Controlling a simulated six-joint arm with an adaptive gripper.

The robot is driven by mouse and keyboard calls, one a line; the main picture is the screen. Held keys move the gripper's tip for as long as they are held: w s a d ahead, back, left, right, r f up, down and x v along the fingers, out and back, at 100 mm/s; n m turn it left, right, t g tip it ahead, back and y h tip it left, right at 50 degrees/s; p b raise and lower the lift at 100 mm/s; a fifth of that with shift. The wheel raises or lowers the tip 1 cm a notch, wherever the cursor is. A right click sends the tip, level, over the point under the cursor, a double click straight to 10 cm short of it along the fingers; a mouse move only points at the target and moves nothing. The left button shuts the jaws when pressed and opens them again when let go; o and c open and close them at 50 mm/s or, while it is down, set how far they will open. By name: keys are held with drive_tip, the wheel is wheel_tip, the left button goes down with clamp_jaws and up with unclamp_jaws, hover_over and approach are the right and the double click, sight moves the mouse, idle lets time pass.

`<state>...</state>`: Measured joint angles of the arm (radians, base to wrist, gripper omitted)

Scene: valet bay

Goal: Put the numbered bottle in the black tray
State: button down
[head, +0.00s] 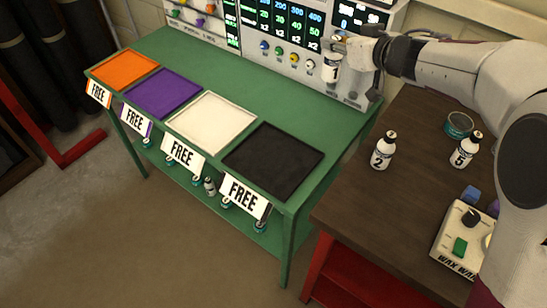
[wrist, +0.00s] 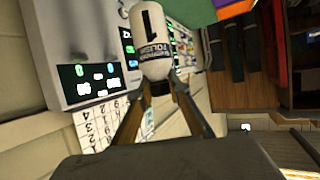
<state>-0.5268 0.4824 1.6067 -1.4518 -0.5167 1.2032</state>
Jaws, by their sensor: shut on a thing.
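My gripper (head: 343,40) is shut on a white bottle (head: 332,67) marked 1, held in the air in front of the machine's panel, above the back right part of the green table. In the wrist view the bottle (wrist: 150,42) sits between the fingertips (wrist: 158,88), with its number and a dark label showing. The black tray (head: 273,160) lies on the green table at its near right end, empty, with a FREE sign (head: 243,194) at its front. Bottles marked 2 (head: 383,150) and 5 (head: 466,150) stand upright on the brown table.
Empty orange (head: 124,69), purple (head: 162,93) and white (head: 211,121) trays line the green table (head: 235,77). A machine (head: 290,40) with knobs and screens stands behind. A round tin (head: 458,125) and a control box (head: 463,243) are on the brown table (head: 420,185).

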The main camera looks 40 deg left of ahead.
drive_tip(key=s+a+n+g+y, duration=0.1)
drive_tip(key=s+a+n+g, duration=0.2)
drive_tip(key=s+a, duration=1.05)
wheel_tip(320, 180, down, 14)
drive_tip(key=w, duration=0.1)
drive_tip(key=shift+f, duration=0.15)
drive_tip(key=shift+w, duration=0.1)
wheel_tip(320, 180, down, 6)
drive_tip(key=shift+f, duration=0.15)
drive_tip(key=shift+f, duration=1.8)
drive_tip(key=shift+f, duration=0.1)
